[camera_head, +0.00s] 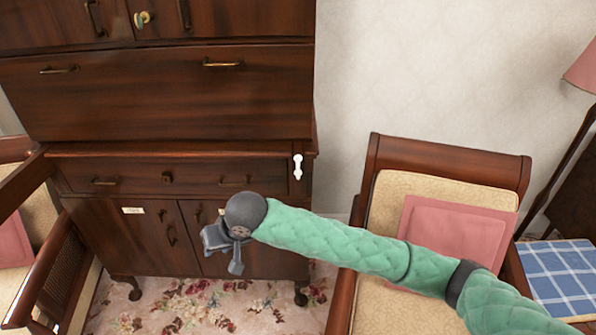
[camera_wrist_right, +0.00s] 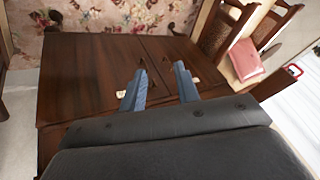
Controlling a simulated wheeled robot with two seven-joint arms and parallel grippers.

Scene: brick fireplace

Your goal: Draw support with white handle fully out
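The support (camera_head: 304,186) is a narrow dark wood piece at the right end of the cabinet's middle drawer row, with a white handle (camera_head: 297,166) on its front. It looks flush with the cabinet (camera_head: 170,110). My right gripper (camera_head: 226,250) is below and left of the handle, in front of the lower doors, apart from the handle. In the right wrist view (camera_wrist_right: 160,75) its two blue-grey fingers are spread with nothing between them. The white handle cannot be made out in that view. My left gripper is not in view.
A chair with a pink cushion (camera_head: 445,238) stands right of the cabinet, under my right arm. A wooden bar (camera_head: 22,184) juts forward at the left, near another chair (camera_head: 45,270). A floral rug (camera_head: 190,303) lies in front. A lamp (camera_head: 583,70) is at far right.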

